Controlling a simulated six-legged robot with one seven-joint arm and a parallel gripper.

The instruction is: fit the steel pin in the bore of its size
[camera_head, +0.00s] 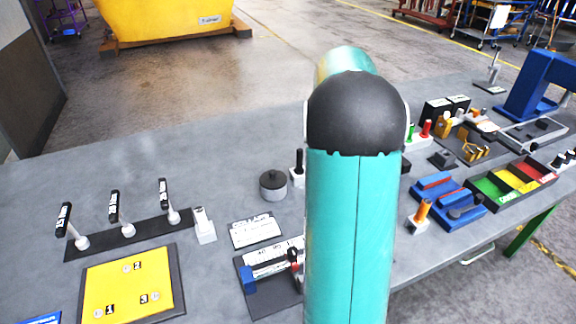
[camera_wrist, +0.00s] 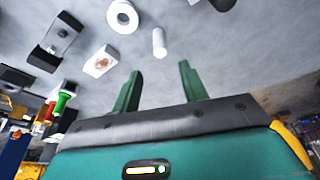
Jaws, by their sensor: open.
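In the wrist view my gripper (camera_wrist: 161,88) has two green fingers standing wide apart with nothing between them. A pale, smooth cylinder (camera_wrist: 159,42), which looks like the steel pin, is on the grey table beyond the fingertips, apart from them. A white ring (camera_wrist: 122,15) with a round hole lies beyond it to the left. A dark block with a light face and a round hole (camera_wrist: 57,42) lies farther left. I cannot tell which bore matches the pin's size. In the head view my own arm hides the gripper and the pin.
Red and green pegs (camera_wrist: 58,104) stand left of my gripper. The table's back left is clear.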

